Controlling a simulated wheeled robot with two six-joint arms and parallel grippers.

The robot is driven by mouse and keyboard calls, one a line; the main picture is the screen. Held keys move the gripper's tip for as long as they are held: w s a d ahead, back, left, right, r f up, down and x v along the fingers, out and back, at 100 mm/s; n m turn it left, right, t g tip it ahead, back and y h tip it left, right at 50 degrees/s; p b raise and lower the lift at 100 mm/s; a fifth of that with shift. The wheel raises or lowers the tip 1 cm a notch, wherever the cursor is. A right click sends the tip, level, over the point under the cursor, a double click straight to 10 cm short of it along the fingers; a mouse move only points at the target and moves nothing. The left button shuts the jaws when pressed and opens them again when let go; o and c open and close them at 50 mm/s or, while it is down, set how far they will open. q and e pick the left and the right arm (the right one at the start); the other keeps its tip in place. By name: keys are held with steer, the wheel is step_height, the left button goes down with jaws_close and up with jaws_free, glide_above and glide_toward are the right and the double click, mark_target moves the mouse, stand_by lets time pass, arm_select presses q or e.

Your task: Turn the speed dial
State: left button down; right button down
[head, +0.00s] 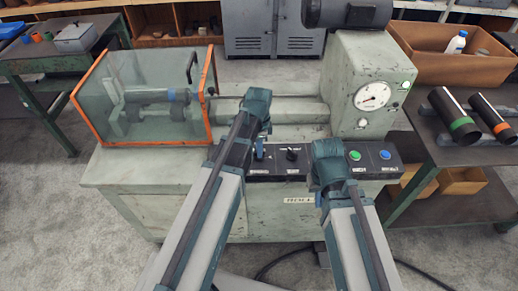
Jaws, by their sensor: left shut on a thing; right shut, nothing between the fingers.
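The machine's control panel (279,170) runs along its front, with a black knob (292,154), a green button (354,155) and a blue button (385,154). The labels are too small to read. My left gripper (259,153) points down at the left part of the panel and is shut on a control there, which looks to be the speed dial; the hand mostly hides it. The black knob is just right of this gripper. My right gripper (326,183) is shut and empty, over the panel between the black knob and the green button.
A clear guard box with an orange frame (142,141) stands left on the machine. A round gauge (372,95) sits on the grey headstock. At the right, a bench (451,153) holds dark pipes (452,117) and a wooden crate (441,66).

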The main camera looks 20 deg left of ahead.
arm_select(q)
steer(key=shift+m, duration=1)
steer(key=c, duration=0.9)
jaws_free()
steer(key=shift+r, duration=0.1)
step_height(320, 180, up, 14)
steer(key=p, duration=1.3)
steer(key=shift+p, duration=0.4)
steer(key=shift+s+f, duration=0.1)
steer(key=shift+f, duration=0.1)
